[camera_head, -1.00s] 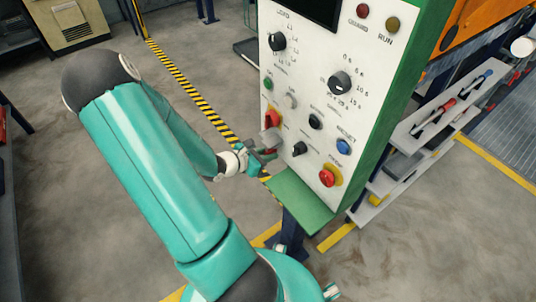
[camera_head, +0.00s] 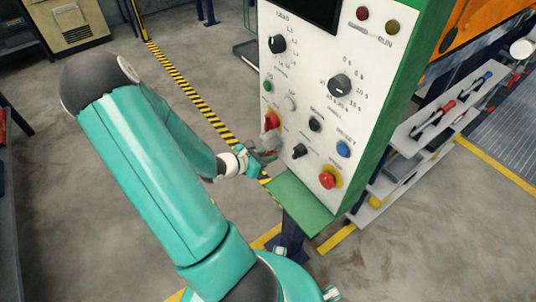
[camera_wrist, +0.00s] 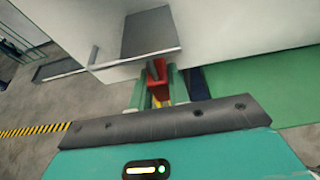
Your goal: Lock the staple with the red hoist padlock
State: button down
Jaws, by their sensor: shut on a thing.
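My gripper (camera_wrist: 157,92) is shut on a small red thing (camera_wrist: 157,73), which looks like the red hoist padlock. It sits between the two green fingers, and its far end is hard to make out. In the head view my gripper (camera_head: 266,160) is close to the lower left of the white control panel, just below the red switch (camera_head: 270,121) on its yellow plate. A grey piece (camera_head: 268,138) at that switch may be the hasp with the staple. In the wrist view a grey plate (camera_wrist: 150,32) and a short pin (camera_wrist: 93,55) show ahead of the fingers. Whether the padlock touches the staple cannot be told.
The white and green control panel (camera_head: 312,70) carries knobs and buttons, including a red stop button (camera_head: 327,180). A green shelf (camera_head: 297,203) juts out below it, right of my gripper. A tool rack (camera_head: 415,140) stands to the right. Open floor lies left.

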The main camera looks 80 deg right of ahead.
jog(key=shift+f, duration=0.1)
jog(key=c, duration=1.3)
grip_release()
jog(key=shift+o, duration=0.2)
jog(key=v, duration=1.3)
jog(key=shift+w+a+r, duration=0.2)
jog(key=shift+a, duration=0.1)
